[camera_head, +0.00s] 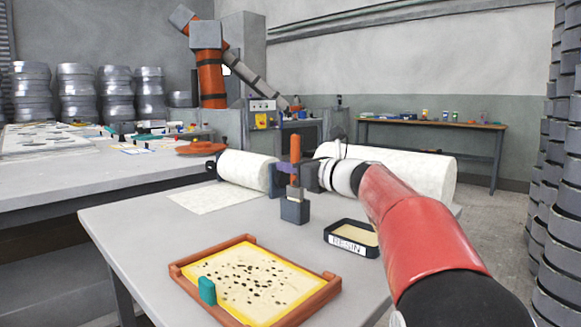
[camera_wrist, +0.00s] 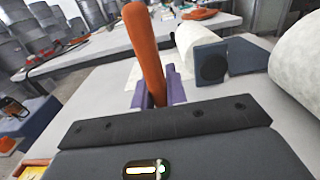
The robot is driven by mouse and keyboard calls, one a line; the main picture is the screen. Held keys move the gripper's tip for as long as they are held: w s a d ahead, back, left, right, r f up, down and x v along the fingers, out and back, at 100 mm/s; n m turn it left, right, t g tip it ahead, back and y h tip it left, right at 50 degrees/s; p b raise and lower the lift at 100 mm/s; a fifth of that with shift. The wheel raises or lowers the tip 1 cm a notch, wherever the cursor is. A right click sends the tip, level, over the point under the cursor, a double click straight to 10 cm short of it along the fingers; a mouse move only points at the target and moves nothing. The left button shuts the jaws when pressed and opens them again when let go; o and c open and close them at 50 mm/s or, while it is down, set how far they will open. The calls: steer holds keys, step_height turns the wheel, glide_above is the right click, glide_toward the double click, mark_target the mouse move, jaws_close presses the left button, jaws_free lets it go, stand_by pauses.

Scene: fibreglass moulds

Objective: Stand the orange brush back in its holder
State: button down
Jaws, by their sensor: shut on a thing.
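The orange brush (camera_head: 295,149) stands upright above the near table, handle up. My gripper (camera_head: 293,174) is shut on its handle. In the wrist view the orange handle (camera_wrist: 143,45) rises, leaning slightly, between the purple fingers of my gripper (camera_wrist: 160,97). A small blue-grey block, which looks like the holder (camera_head: 294,211), stands on the table directly below my gripper. The brush's lower end meets or overlaps the block's top in the head view; I cannot tell whether it is inside. The wrist view hides the brush's lower end and the holder.
A black-rimmed tray labelled RESIN (camera_head: 350,247) lies right of the holder. An orange-framed mould (camera_head: 180,272) with a teal block (camera_head: 207,291) lies in front. The table's left part (camera_head: 125,222) is clear.

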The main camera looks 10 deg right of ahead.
steer(key=shift+f, duration=0.2)
steer(key=shift+f+b, duration=0.3)
steer(key=shift+b, duration=0.05)
stand_by(0.7)
steer(key=c, duration=1.3)
jaws_free()
steer(key=shift+c, duration=0.2)
steer(key=shift+s, duration=0.1)
steer(key=v, duration=0.7)
steer(key=shift+s+d, duration=0.25)
steer(key=shift+r, duration=0.1)
